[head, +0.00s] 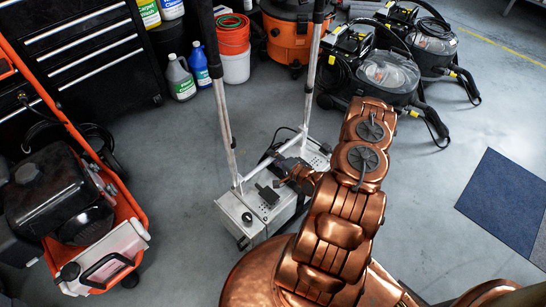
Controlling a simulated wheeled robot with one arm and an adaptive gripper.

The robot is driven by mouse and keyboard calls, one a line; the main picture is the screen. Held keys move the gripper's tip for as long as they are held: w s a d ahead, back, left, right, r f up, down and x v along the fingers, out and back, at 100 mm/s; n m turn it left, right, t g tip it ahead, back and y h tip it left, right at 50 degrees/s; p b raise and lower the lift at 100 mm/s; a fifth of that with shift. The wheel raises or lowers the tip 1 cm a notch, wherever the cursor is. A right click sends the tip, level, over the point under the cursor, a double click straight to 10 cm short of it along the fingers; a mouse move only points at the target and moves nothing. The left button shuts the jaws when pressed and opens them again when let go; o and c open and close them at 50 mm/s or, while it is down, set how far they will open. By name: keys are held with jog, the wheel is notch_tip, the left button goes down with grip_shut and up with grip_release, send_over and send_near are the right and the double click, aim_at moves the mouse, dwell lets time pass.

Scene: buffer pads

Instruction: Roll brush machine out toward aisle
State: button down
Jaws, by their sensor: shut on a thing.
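The brush machine (237,207) is a low silver box on the floor with two tall upright handle poles and a light bar running between them near their base. My gripper (283,175) is at the machine's middle, at the bar just above the box top. It is shut on the brush machine. My copper-coloured arm comes in from the lower right and hides the right part of the box and part of the fingers. Exactly which part the fingers grip is hard to see.
An orange-framed machine (127,243) stands at left, near a black drawer cabinet (85,60). Bottles (181,80), a white bucket (236,67) and an orange vacuum (291,34) stand behind. Black-grey extractors (388,75) stand back right. Grey floor is open at right, around a blue mat (505,200).

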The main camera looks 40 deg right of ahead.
jog(key=shift+s+d, duration=0.1)
jog(key=shift+d, duration=0.05)
jog(key=c, duration=1.3)
grip_release()
jog(key=shift+d, duration=0.1)
jog(key=o, duration=0.4)
jog(key=shift+a, duration=0.2)
jog(key=shift+c, duration=0.2)
jog(key=shift+v, duration=6)
